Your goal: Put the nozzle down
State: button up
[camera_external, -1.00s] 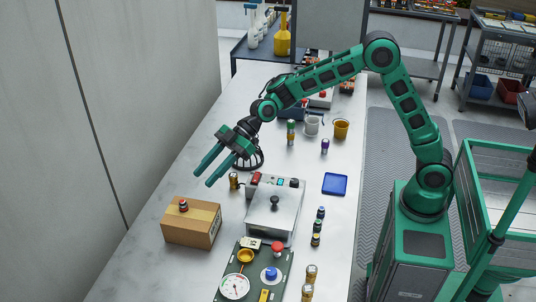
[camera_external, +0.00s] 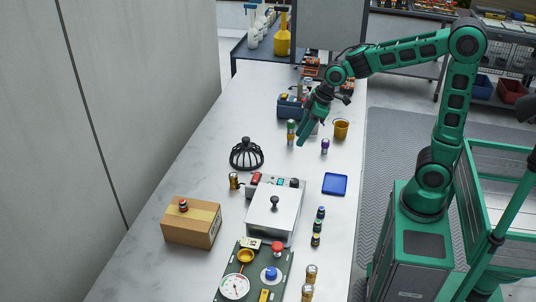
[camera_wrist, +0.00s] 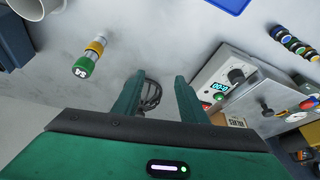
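My gripper (camera_external: 302,138) hangs over the far half of the table, in front of the blue box. In the wrist view my two green fingers (camera_wrist: 155,90) are apart with nothing held between them. A black ribbed dome-shaped cage (camera_external: 246,153) sits on the table to the left of my gripper. It shows small and partly hidden by a finger in the wrist view (camera_wrist: 152,96). It may be the nozzle, but I cannot tell for sure. No other thing clearly looks like a nozzle.
A green-capped vial (camera_wrist: 90,55) stands close to my gripper. A yellow cup (camera_external: 341,129), purple-capped vial (camera_external: 325,147) and blue tray (camera_external: 335,183) are to the right. The grey device (camera_external: 274,212) and cardboard box (camera_external: 191,222) are nearer. The table's left far part is clear.

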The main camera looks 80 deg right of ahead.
jog(key=s+d+f+m+g, duration=0.1)
jog(key=s+d+m, duration=0.2)
jog(key=s, duration=0.7)
jog(key=s+d+f+m+g, duration=0.1)
jog(key=s+d+m+g, duration=0.1)
jog(key=s, duration=0.8)
jog(key=s+d+f+m+g+h, duration=0.1)
jog(key=s+d+m, duration=0.2)
jog(key=s, duration=0.8)
jog(key=shift+d+f+m+g, duration=0.3)
jog(key=shift+d+m, duration=0.1)
jog(key=shift+m, duration=0.1)
jog(key=shift+o, duration=0.4)
jog(key=shift+w, duration=0.1)
